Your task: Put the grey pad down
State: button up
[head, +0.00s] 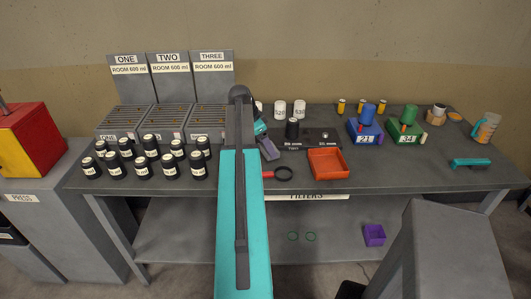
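The grey pad (269,149) is a small, tilted, grey-violet slab just below the teal end of my gripper (263,138), near the middle of the bench in the head view. The pad appears to be held in my gripper, slightly above the bench top. My arm covers much of the gripper, and the fingertips are too small to make out clearly.
Right of the pad are a dark plate (316,139) with a black cylinder (292,129), and an orange tray (328,164). A black ring with a red handle (279,173) lies in front. Several black bottles (142,170) stand left. Bare bench (400,172) shows at right.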

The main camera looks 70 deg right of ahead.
jog(key=shift+f+p, duration=0.6)
jog(key=shift+f, duration=0.95)
jog(key=shift+f, duration=0.1)
jog(key=o, duration=0.9)
jog(key=shift+o, duration=0.2)
jog(key=shift+r, duration=0.2)
jog(key=b+v, duration=0.2)
jog(key=v, duration=1)
jog(key=shift+b, duration=0.4)
jog(key=shift+s, duration=0.1)
